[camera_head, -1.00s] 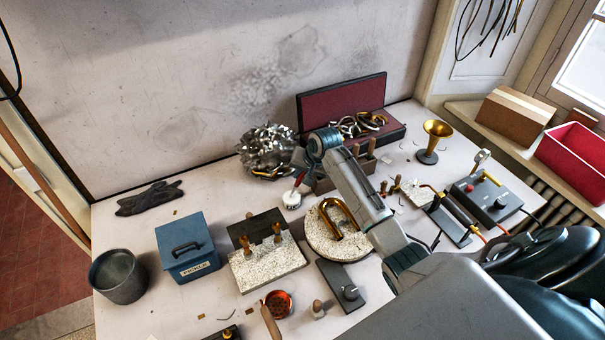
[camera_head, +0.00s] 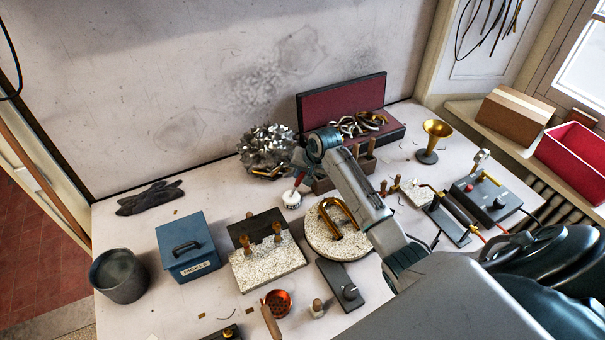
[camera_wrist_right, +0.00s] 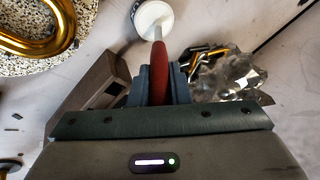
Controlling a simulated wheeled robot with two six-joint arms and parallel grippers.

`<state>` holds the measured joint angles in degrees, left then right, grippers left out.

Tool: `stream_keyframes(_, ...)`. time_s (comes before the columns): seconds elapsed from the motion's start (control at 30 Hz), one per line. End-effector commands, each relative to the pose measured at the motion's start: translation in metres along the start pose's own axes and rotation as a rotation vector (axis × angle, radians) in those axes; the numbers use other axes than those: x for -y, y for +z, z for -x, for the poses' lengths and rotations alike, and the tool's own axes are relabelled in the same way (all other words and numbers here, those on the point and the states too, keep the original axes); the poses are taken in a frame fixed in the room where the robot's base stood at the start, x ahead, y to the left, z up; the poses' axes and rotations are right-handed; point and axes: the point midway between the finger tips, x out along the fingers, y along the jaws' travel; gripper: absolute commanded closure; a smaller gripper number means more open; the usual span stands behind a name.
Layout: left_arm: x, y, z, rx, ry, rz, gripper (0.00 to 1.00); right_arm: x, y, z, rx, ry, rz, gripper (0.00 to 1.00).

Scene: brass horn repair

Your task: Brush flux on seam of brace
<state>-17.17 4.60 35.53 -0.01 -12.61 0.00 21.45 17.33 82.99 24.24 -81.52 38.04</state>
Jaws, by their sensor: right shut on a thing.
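My right gripper (camera_head: 302,171) is shut on a red-handled brush (camera_head: 299,181); the red handle also shows between the fingers in the right wrist view (camera_wrist_right: 158,75). The brush's lower end is at a small white round jar (camera_head: 291,199), which shows at the top of the wrist view (camera_wrist_right: 153,18). I cannot tell whether the bristles are inside it. A curved brass tube (camera_head: 343,214) lies on a round speckled pad (camera_head: 318,240), right of the jar. I cannot make out a brace or its seam. My left gripper is not in view.
A crumpled silvery heap (camera_head: 266,148) stands behind the jar. A speckled block with wooden-handled pieces (camera_head: 268,266) is in front, with a blue lidded box (camera_head: 187,250) and a grey pot (camera_head: 119,276) to its left. An open red-lined case (camera_head: 343,103) is at the back.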

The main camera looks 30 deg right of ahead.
Motion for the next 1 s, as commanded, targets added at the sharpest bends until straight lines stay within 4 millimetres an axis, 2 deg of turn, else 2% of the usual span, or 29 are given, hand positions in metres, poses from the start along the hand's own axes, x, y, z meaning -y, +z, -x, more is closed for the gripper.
stream_keyframes(0.17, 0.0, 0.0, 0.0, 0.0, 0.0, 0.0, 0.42, 0.0, 0.0, 0.002, 0.002, 0.002, 0.0, 1.0)
stream_keyframes(1.0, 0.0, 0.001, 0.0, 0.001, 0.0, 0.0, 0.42, 0.023, -0.015, 0.062, 0.001, 0.0, 0.0, 1.0)
